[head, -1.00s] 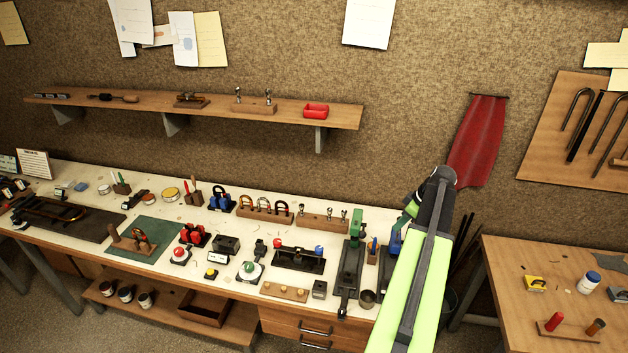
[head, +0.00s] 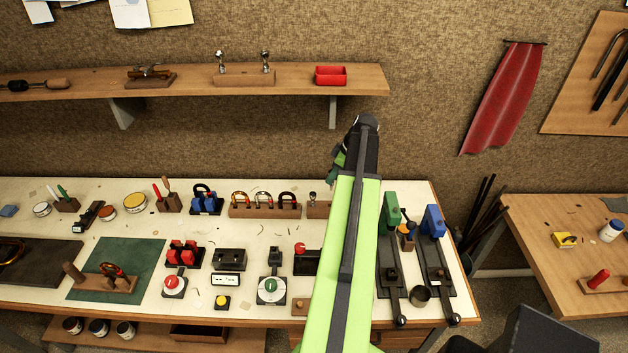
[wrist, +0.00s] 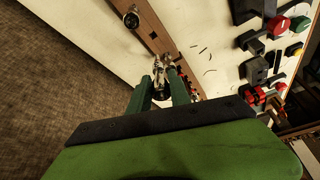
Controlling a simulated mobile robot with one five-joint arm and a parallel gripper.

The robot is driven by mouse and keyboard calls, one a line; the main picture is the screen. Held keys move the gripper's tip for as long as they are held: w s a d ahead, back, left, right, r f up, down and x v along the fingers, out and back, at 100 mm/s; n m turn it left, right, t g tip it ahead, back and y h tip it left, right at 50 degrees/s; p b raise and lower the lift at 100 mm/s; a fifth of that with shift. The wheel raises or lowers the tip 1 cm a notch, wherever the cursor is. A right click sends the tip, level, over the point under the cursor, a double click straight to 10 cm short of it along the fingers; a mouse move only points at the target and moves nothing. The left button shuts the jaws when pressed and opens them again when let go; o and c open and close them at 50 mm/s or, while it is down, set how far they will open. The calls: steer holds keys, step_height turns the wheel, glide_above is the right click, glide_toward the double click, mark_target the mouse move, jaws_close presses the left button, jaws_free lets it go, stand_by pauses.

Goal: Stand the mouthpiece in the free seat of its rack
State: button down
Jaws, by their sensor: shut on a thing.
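My gripper (wrist: 166,88) is shut on the silver mouthpiece (wrist: 160,88), which shows between the green fingers in the wrist view. The wooden rack (wrist: 146,28) runs just beyond the fingertips. Another silver mouthpiece (wrist: 131,18) stands in it near the top, and a dark opening shows in its top between that one and my gripper. More silver metal shows close past the fingertips; I cannot separate it clearly from the held piece. In the head view my gripper (head: 336,172) is over the back of the bench, and my arm hides most of the rack (head: 317,210) and the held mouthpiece.
A shelf (head: 200,80) with a red box (head: 331,75) is on the wall above. Fixtures with green (head: 389,205) and blue (head: 433,222) blocks stand to the right.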

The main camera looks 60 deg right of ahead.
steer(key=shift+d+f+b, duration=0.1)
steer(key=shift+f+b, duration=0.2)
steer(key=shift+f, duration=0.5)
steer(key=shift+w, duration=0.25)
steer(key=shift+s, duration=0.15)
steer(key=shift+f+b, duration=0.35)
step_height(320, 180, down, 5)
steer(key=b, duration=0.5)
steer(key=shift+f, duration=0.1)
steer(key=shift+f+b, duration=1.8)
steer(key=shift+b, duration=0.1)
steer(key=c, duration=1.1)
jaws_free()
